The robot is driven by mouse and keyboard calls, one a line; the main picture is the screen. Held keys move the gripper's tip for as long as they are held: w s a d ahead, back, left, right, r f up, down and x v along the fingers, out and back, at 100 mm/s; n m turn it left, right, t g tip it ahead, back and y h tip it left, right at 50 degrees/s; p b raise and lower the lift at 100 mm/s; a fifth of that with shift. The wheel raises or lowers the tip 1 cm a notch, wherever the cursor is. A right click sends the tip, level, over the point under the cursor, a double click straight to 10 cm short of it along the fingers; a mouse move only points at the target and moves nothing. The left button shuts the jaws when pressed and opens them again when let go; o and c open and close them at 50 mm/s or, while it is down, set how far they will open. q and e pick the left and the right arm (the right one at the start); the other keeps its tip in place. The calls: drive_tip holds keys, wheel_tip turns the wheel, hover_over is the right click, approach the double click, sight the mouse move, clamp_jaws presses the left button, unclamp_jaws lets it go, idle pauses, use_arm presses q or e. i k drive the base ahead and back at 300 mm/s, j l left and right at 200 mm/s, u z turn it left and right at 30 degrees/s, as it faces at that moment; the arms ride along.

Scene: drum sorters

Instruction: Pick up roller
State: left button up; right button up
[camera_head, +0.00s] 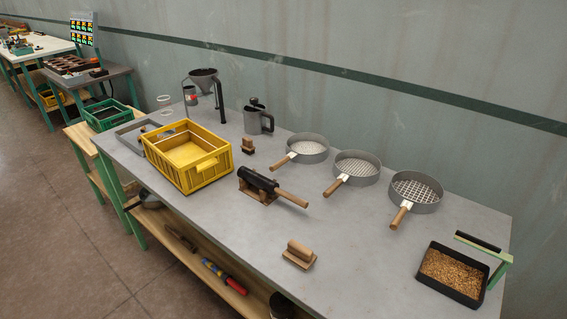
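The likely roller is a dark cylinder (257,179) with a wooden handle (293,199) pointing to the lower right. It lies on a small wooden cradle (250,192) near the middle of the grey tabletop (345,225), just right of the yellow crate. Nothing touches its handle. Neither of my grippers shows in the head view.
A yellow crate (212,172) stands left of the roller. Three sieves (301,149), (357,167), (416,191) lie behind and right. A wooden block with a grip (299,253) sits near the front edge. A black tray of grain (452,275) is at right. Bare tabletop surrounds the roller's handle.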

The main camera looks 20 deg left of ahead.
sight(265, 183)
drive_tip(key=k+l, duration=0.1)
drive_tip(key=l, duration=1)
drive_tip(key=k+l+z, duration=0.1)
drive_tip(key=l, duration=0.45)
drive_tip(key=k, duration=0.05)
